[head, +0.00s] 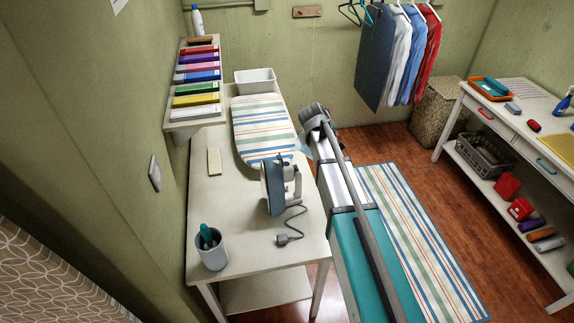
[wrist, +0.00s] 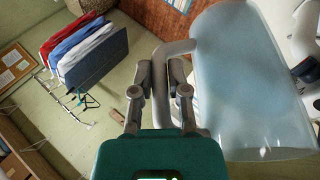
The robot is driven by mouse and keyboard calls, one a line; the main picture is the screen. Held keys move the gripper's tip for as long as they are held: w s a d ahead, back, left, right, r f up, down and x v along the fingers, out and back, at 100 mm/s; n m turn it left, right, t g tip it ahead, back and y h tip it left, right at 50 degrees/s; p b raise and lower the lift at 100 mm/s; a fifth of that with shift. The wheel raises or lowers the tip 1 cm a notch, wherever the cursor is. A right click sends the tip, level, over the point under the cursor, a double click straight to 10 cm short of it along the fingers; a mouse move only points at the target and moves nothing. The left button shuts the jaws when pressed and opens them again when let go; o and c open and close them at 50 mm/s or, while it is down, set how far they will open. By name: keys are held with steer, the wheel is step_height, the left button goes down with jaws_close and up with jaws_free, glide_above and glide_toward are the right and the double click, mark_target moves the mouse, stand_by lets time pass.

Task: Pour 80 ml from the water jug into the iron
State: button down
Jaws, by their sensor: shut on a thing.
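The iron (head: 274,188) stands on its heel on the pale table, its blue soleplate side to the left and its cord lying in front. Part of its white and dark body also shows at the right edge of the wrist view (wrist: 307,66). My gripper (wrist: 161,78) is shut on the handle of the water jug (wrist: 250,82), a large, clear, bluish vessel beside the iron. In the head view my arm hides most of the gripper and jug. The water level and the jug's exact tilt are hard to tell.
The table (head: 225,185) also holds a striped ironing board (head: 262,128), a white bin (head: 255,84), a beige strip (head: 214,161) and a grey cup (head: 211,254). A shelf of coloured boxes (head: 197,85) is on the left wall. Shirts (head: 400,55) hang behind.

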steer(key=shift+s+a+f+h+b, duration=0.15)
steer(key=shift+a+h+b, duration=0.2)
steer(key=shift+a, duration=0.25)
steer(key=shift+a+b, duration=0.1)
steer(key=shift+b, duration=0.2)
stand_by(0.6)
steer(key=shift+s+a+t+h, duration=0.1)
steer(key=shift+a+t+h, duration=0.1)
steer(key=shift+t+h, duration=0.15)
stand_by(0.3)
steer(key=shift+a+n+h+b, duration=0.15)
steer(key=shift+n+h+b, duration=0.15)
steer(key=shift+b, duration=0.15)
steer(key=shift+r, duration=0.2)
